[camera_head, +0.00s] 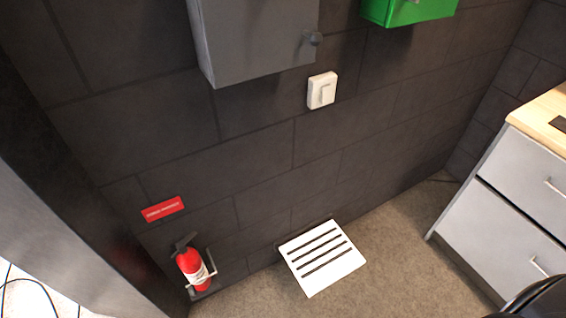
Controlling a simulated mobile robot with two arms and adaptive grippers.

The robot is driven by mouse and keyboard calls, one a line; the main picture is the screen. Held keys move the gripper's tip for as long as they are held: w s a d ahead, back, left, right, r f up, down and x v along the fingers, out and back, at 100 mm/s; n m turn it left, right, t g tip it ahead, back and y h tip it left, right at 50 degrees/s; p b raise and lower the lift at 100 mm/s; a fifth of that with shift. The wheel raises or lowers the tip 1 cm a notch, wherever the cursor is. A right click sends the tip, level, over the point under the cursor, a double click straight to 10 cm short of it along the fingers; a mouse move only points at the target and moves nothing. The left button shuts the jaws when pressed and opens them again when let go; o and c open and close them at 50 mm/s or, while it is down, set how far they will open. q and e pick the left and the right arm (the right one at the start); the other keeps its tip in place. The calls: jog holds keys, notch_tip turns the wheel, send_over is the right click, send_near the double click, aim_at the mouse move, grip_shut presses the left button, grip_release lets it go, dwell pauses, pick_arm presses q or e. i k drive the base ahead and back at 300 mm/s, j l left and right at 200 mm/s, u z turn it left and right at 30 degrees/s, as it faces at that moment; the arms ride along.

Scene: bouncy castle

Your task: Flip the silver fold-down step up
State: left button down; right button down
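The fold-down step (341,268) is a light, whitish plate with several dark slots. It is folded down and sticks out from the base of the dark block wall, low above the carpet. Its back edge is at the wall. A dark, curved shape at the bottom right corner may be part of my own body, but I cannot tell which part. Neither of my grippers can be made out in the head view.
A red fire extinguisher (192,268) stands left of the step. A grey box (255,40), a green box (408,9) and a white switch (322,91) are on the wall above. A drawer cabinet (515,205) stands right. Carpet (395,260) is clear beside the step.

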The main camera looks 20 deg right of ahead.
aim_at(320, 257)
jog(key=z, duration=0.75)
